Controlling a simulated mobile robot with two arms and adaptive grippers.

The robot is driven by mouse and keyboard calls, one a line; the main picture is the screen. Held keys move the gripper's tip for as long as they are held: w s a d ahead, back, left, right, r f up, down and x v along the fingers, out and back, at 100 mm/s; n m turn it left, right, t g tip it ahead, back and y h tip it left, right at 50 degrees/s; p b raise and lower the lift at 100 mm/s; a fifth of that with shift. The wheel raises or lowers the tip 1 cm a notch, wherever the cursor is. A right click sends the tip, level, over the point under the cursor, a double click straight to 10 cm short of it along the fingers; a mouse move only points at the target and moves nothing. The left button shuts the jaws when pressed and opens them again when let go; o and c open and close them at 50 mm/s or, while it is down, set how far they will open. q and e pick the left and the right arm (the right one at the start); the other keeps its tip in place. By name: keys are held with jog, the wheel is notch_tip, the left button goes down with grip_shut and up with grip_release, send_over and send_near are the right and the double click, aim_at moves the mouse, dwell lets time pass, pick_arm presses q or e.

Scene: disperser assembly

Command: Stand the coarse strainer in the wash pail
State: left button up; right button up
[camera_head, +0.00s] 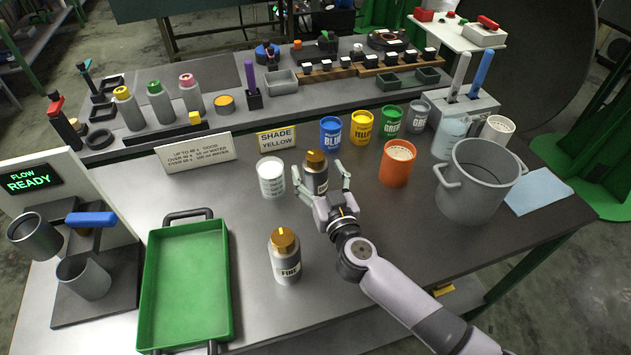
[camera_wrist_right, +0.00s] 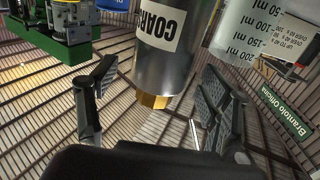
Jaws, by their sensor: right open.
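The coarse strainer (camera_head: 316,178) is a grey cylinder with a bronze cap, standing upright on the bench. In the right wrist view it shows upside down, with a label (camera_wrist_right: 160,25) reading "COAR" before it is cut off. My right gripper (camera_head: 326,182) is open, its fingers to either side of the strainer. In the wrist view both fingers (camera_wrist_right: 158,80) show gaps to the strainer. The wash pail (camera_head: 475,190) is the large grey two-handled pot at right; it looks empty. My left gripper is not in view.
A similar canister marked FINE (camera_head: 285,262) stands in front. A clear measuring cup (camera_head: 271,179) is left of the strainer, an orange pot (camera_head: 397,165) right of it. Coloured cans stand behind. A green tray (camera_head: 187,285) lies at left. A blue cloth (camera_head: 543,190) lies beside the pail.

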jog(key=x, duration=0.2)
jog(key=shift+w+a+f, duration=0.1)
jog(key=shift+w, duration=0.15)
jog(key=shift+s, duration=0.1)
jog(key=shift+c, duration=0.6)
grip_shut()
dwell(0.4)
